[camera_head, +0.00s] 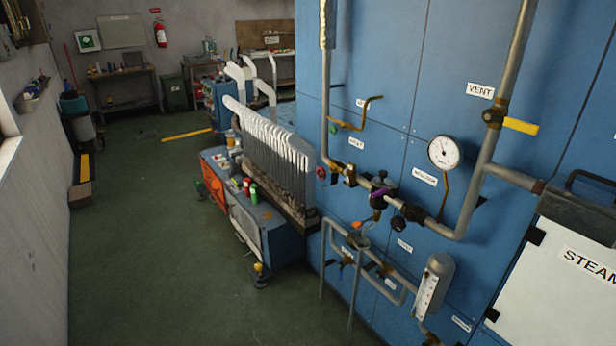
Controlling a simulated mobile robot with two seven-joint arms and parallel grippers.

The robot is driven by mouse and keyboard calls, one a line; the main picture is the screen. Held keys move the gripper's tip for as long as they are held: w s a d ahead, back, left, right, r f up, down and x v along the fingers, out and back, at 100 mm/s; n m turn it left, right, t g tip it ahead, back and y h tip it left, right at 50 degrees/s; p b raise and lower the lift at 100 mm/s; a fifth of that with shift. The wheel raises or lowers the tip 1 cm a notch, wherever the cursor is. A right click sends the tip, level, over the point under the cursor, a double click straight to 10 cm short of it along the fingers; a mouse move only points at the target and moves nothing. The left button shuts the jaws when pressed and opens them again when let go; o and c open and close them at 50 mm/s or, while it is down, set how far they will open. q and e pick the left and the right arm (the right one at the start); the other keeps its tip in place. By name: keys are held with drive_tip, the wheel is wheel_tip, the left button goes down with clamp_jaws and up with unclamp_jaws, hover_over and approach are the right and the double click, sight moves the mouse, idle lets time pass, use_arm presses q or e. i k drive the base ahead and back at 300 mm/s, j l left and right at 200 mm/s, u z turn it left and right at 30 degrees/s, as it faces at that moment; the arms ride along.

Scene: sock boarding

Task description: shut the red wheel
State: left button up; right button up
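A small red wheel (321,172) shows at the left edge of the blue panel (400,100), at the left end of the horizontal pipe run with brass valves. It is small in the picture, and I cannot tell whether its valve is open or shut. Neither of my grippers is in view, so nothing of mine touches the wheel.
A green knob (332,128), a purple wheel (378,198), an orange handle (356,225) and a gauge (445,152) are nearby. Pipes stand out from the panel. A boarding machine with white forms (270,140) stands to the left. The green floor (150,250) is clear.

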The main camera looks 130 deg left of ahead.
sight(322, 172)
drive_tip(key=u, duration=4.4)
drive_tip(key=i+j+u, duration=0.1)
drive_tip(key=i, duration=0.35)
drive_tip(key=i+j+u, duration=0.15)
drive_tip(key=i, duration=0.3)
